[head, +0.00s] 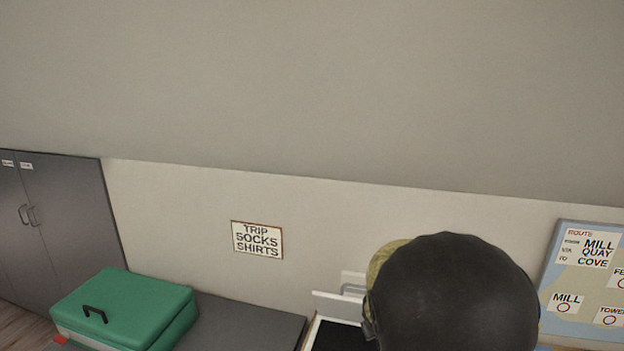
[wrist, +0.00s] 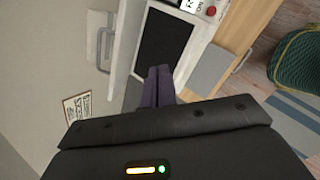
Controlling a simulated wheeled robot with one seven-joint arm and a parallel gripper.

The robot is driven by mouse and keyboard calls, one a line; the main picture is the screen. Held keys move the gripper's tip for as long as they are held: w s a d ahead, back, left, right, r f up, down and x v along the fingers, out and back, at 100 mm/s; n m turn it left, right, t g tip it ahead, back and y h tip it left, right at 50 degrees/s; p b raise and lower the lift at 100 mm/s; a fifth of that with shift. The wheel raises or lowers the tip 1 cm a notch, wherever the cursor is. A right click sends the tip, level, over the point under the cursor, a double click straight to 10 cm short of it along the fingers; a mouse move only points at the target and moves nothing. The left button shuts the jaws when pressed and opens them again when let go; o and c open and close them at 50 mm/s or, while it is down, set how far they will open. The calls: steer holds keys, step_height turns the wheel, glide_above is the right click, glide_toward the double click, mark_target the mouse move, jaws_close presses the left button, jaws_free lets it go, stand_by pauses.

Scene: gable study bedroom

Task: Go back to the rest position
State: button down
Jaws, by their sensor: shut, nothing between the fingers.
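My gripper (wrist: 158,86) shows in the wrist view with its two dark fingers together and nothing between them. The fingers are in front of a white-framed unit with a black panel (wrist: 165,42). In the head view a dark rounded part of my arm fills the lower right and hides much of what is behind it. My gripper's fingers do not show there.
A green suitcase (head: 130,305) lies on a dark grey surface (head: 245,325) at lower left. A grey cabinet (head: 65,220) stands at far left. A sign (head: 257,239) and a route board (head: 590,280) are on the wall. The wrist view shows a green woven pouf (wrist: 300,62).

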steer(key=s+f+m+g+y, duration=0.2)
steer(key=s+f+m+g, duration=0.1)
steer(key=s+m, duration=1.3)
steer(key=m, duration=0.5)
steer(key=shift+s+a+g, duration=0.15)
steer(key=shift+a+g, duration=0.15)
steer(key=shift+g, duration=0.1)
